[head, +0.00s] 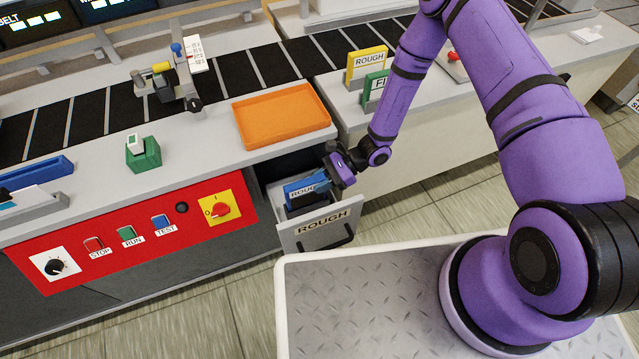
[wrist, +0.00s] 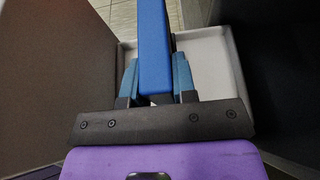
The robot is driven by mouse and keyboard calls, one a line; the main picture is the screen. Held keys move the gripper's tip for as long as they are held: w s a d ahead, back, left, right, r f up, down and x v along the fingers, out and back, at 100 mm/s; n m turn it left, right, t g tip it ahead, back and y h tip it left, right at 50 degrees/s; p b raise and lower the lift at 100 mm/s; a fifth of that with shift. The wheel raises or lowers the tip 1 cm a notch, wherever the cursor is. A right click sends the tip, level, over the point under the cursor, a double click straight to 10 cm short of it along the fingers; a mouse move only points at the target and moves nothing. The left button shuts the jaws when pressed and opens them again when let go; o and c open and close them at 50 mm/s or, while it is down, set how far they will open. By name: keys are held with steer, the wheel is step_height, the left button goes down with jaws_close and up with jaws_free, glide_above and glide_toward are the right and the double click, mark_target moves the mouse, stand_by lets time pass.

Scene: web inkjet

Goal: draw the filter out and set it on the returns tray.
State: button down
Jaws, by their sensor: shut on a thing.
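A blue filter labelled ROUGH (head: 300,190) stands in the open drawer (head: 322,232), whose front also reads ROUGH. My gripper (head: 326,180) reaches in from the right and is shut on the filter near its top. In the wrist view the fingers (wrist: 155,85) press on both sides of the blue filter (wrist: 153,45), with the pale drawer interior around it. The filter's lower part is hidden, so I cannot tell whether it touches the drawer floor. An orange tray (head: 282,116), perhaps the returns tray, lies empty on the counter above the drawer.
A yellow ROUGH block (head: 366,64) and a green block (head: 374,88) stand on the counter right of the tray. A green stamp-like object (head: 143,152) sits to the left. The red control panel (head: 130,228) is left of the drawer.

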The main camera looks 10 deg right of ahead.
steer(key=shift+r, duration=0.9)
